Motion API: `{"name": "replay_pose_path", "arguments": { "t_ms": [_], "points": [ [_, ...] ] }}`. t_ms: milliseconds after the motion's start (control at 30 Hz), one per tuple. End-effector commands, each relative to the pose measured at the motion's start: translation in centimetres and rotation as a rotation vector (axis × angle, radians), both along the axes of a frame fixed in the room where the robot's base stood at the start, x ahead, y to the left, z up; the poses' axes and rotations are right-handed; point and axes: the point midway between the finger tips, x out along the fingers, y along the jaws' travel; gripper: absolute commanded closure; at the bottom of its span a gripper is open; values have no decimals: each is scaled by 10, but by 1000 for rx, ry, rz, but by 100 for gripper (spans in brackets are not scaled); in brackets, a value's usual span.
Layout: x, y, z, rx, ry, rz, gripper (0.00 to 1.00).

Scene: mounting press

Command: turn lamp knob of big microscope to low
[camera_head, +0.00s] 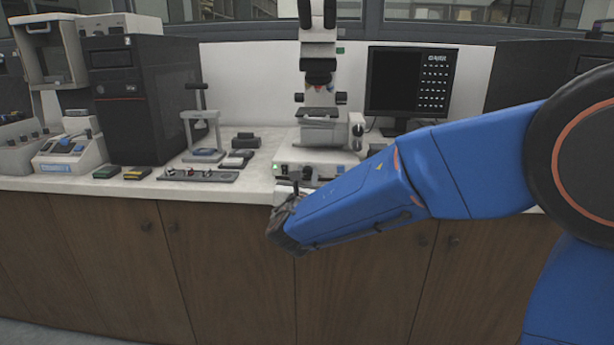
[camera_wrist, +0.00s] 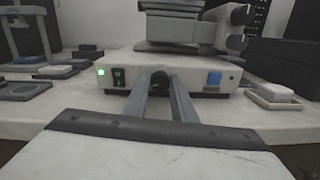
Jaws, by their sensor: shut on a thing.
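The big microscope (camera_head: 318,50) stands on the white counter, with a pale base whose front panel faces me. The dark round lamp knob (camera_head: 307,173) is at the middle of that panel. In the wrist view the knob (camera_wrist: 159,77) shows between my fingertips. My gripper (camera_wrist: 159,84) reaches straight at the panel, with its two grey fingers shut on the knob from left and right. In the head view my gripper (camera_head: 296,187) is at the counter's front edge, partly hidden by my blue arm. The knob's pointer or marking cannot be made out.
The panel also has a green light (camera_wrist: 101,72), a black switch (camera_wrist: 118,77) and a blue button (camera_wrist: 214,78). A white dish (camera_wrist: 274,95) lies right of the base. A monitor (camera_head: 411,82) stands behind right, and a black tower (camera_head: 145,98) stands left.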

Motion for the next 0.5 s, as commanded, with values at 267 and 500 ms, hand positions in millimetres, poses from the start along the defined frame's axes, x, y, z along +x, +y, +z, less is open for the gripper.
{"name": "replay_pose_path", "arguments": {
  "t_ms": [267, 500],
  "points": [
    [0, 0, -1, -185, 8, 1, 99],
    [0, 0, -2, -272, 12, 1, 99]
  ]
}}
